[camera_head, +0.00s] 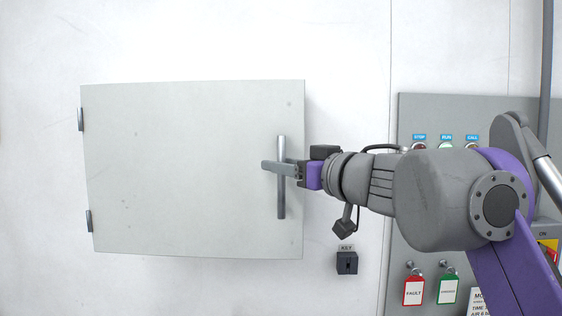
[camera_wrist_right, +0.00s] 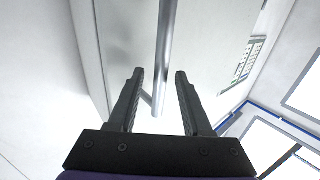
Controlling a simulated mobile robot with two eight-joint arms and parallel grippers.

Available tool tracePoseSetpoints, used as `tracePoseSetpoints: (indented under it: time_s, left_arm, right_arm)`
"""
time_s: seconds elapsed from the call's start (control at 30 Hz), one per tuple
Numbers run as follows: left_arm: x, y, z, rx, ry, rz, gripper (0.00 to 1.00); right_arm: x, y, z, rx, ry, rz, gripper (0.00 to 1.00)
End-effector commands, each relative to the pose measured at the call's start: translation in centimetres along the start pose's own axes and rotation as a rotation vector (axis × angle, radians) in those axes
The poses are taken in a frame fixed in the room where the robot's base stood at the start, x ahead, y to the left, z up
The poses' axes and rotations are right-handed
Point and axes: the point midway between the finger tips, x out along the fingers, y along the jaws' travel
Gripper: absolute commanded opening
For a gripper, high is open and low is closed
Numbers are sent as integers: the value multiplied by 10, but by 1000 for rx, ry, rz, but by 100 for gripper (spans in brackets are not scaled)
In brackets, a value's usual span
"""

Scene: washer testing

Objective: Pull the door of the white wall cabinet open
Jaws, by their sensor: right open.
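The white wall cabinet's door (camera_head: 180,170) is a pale grey-white panel with hinges on its left edge. It looks closed in the head view. A vertical metal bar handle (camera_head: 281,205) stands near the door's right edge. My right gripper (camera_head: 268,167) reaches in from the right at the handle's middle. In the right wrist view the gripper (camera_wrist_right: 158,75) is open, and the handle (camera_wrist_right: 165,45) shows between its two fingers, with gaps on both sides. The handle's depth relative to the fingertips is hard to tell. My left gripper is not in view.
A grey control panel (camera_head: 405,230) with labelled buttons is on the wall to the right, partly behind my right arm. A red FAULT tag (camera_head: 413,291) and a green tag (camera_head: 448,291) hang there. A black key switch (camera_head: 347,263) sits below my gripper. The wall left of the cabinet is clear.

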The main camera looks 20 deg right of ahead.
Motion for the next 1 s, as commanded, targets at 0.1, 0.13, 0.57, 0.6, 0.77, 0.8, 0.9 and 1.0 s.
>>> tracePoseSetpoints:
  time_s: [0.1, 0.13, 0.57, 0.6, 0.77, 0.8, 0.9, 1.0]
  left_arm:
    - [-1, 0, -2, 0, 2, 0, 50]
    - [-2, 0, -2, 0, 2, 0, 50]
    - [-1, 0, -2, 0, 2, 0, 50]
    - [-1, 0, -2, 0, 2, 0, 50]
    - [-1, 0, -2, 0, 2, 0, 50]
    - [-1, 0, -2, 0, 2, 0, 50]
    - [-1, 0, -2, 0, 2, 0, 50]
    - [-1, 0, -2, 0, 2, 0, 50]
  right_arm:
    - [8, 0, 0, 0, 1, -1, 50]
    - [9, 0, 0, 0, 1, -1, 50]
    - [10, 0, 1, 0, 0, 0, 21]
    - [10, 0, 1, 0, 0, 0, 14]
    - [10, 0, 1, 0, 0, 0, 0]
    - [10, 0, 1, 0, 0, 0, 0]
    - [10, 0, 1, 0, 0, 0, 0]
    - [10, 0, 1, 0, 0, 0, 0]
